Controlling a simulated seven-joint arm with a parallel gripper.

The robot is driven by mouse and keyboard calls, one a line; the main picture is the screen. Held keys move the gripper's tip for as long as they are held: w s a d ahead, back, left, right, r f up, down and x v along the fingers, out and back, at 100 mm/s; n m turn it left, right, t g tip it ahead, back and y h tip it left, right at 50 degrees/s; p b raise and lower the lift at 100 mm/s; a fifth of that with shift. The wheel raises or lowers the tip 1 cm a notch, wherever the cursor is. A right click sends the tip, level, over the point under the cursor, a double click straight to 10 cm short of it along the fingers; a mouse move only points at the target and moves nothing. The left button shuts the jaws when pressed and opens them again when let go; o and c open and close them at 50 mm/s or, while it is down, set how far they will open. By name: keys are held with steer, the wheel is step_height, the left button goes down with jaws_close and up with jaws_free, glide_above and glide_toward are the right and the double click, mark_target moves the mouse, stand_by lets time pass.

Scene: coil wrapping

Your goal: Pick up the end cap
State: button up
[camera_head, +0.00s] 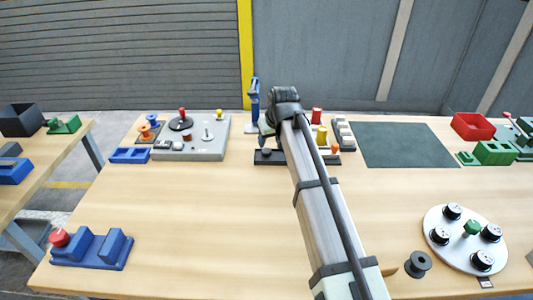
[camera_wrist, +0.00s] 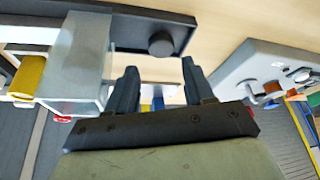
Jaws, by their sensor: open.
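A small dark round piece (camera_wrist: 161,45), which looks like the end cap, sits near the end of a dark bar-shaped base (camera_wrist: 130,26) in the wrist view. A similar dark round piece (camera_head: 266,153) shows on the dark base (camera_head: 276,160) in the head view, just below my wrist. My gripper (camera_wrist: 160,72) is open, with its two fingers apart and nothing visible held between them. In the wrist picture the round piece lies just beyond the fingertips, between their lines, and apart from them. In the head view my arm covers the middle of the base and most of my gripper.
A grey fixture block (camera_wrist: 80,62) stands close beside my left finger in the wrist view. A grey machine panel (camera_head: 193,143) is to the left. A yellow cylinder (camera_head: 322,136) and a blue upright tool (camera_head: 254,100) are close to my wrist. A green mat (camera_head: 408,146) lies clear to the right.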

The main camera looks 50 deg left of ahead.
mark_target(267, 150)
steer(key=shift+s+x, duration=0.2)
steer(key=shift+x, duration=2.75)
steer(key=shift+d+f, duration=0.1)
steer(key=shift+d, duration=0.05)
steer(key=c, duration=0.8)
step_height(267, 150, up, 10)
steer(key=w+a+r+m, duration=0.1)
steer(key=w+a, duration=0.3)
steer(key=w, duration=0.4)
steer(key=w+a+r+m, duration=0.1)
steer(key=w+a+r, duration=0.3)
steer(key=w, duration=0.4)
steer(key=shift+w+a+r+t, duration=0.25)
steer(key=shift+w+a+t, duration=0.15)
steer(key=shift+a, duration=0.4)
